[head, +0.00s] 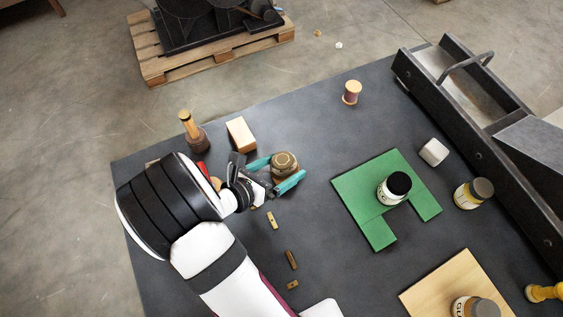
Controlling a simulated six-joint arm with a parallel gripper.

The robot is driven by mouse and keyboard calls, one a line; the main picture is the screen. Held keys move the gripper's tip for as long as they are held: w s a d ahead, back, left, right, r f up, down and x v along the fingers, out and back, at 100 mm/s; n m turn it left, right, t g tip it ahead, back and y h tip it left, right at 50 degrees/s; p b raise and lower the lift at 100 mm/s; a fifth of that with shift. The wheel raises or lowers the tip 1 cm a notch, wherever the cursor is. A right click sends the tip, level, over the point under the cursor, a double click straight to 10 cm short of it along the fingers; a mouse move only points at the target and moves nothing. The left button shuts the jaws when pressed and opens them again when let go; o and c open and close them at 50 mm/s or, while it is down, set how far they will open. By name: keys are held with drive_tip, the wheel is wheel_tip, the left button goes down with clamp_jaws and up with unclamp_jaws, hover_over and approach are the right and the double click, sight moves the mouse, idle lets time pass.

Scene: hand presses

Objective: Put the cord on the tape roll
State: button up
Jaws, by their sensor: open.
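My gripper (276,174) is at the left middle of the dark table, its two teal fingers spread apart. Between the fingers is a round olive-brown coil (284,159), which looks like the cord. A tan, rounded piece (286,179) shows just below the coil; it may be the tape roll under it, partly hidden by the near finger. The coil appears to sit on this piece, but I cannot tell exact contact. I cannot tell whether either finger touches them.
A wooden block (241,134) and a wood-handled stamp (190,130) stand close behind my gripper. Small brass pieces (272,220) lie in front. A green board (360,205) bearing a jar (394,187) lies right. A spool (351,92) stands at the back. Table between is clear.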

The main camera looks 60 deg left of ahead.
drive_tip(key=shift+r, duration=0.2)
drive_tip(key=v, duration=1.2)
